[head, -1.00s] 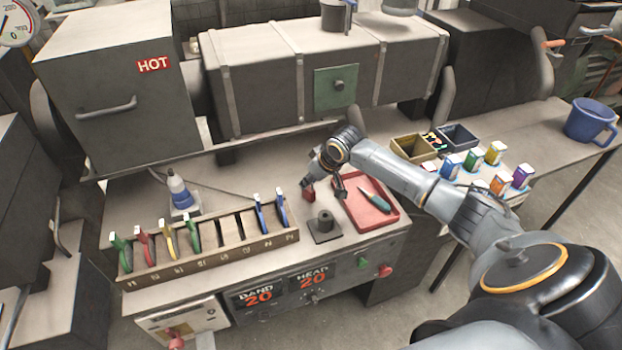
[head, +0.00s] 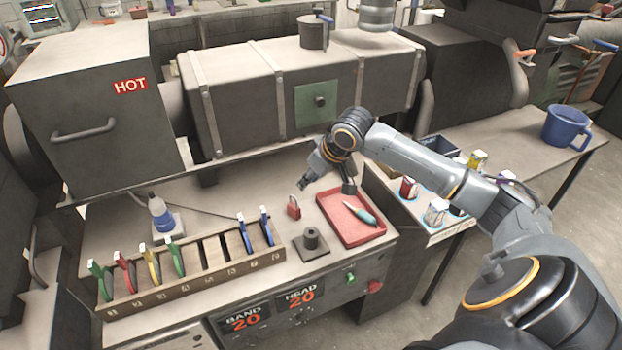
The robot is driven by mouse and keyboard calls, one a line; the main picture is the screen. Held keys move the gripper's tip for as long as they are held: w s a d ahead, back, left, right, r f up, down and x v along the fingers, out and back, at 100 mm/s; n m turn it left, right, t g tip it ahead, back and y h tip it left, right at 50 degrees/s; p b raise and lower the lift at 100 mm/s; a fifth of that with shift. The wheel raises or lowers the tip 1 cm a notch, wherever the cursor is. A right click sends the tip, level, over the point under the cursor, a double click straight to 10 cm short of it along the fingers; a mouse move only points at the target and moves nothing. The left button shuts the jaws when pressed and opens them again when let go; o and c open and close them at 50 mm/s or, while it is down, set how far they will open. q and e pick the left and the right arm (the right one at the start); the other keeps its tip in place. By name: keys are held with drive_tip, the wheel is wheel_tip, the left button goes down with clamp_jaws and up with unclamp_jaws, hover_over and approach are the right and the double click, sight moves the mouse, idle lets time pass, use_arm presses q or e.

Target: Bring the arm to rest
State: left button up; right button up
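My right arm comes in from the right, and its gripper (head: 326,186) hangs over the bench with its two fingers apart. I see nothing between them. A small red padlock-shaped piece (head: 293,208) stands on the bench below and left of the fingers, apart from them. A red tray (head: 347,232) holding a teal-handled tool (head: 360,213) lies below and right of the gripper. My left gripper is not in view.
A numbered wooden rack (head: 200,283) with several coloured-handled tools stands at the front left. A dark post on a square base (head: 311,246) is beside it. A bottle (head: 160,214) stands behind. The HOT box (head: 90,95) and long drum (head: 250,100) block the back. A blue mug (head: 566,128) stands far right.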

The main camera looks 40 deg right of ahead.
drive_tip(key=shift+s+r, duration=0.15)
drive_tip(key=shift+r, duration=0.1)
idle(0.3)
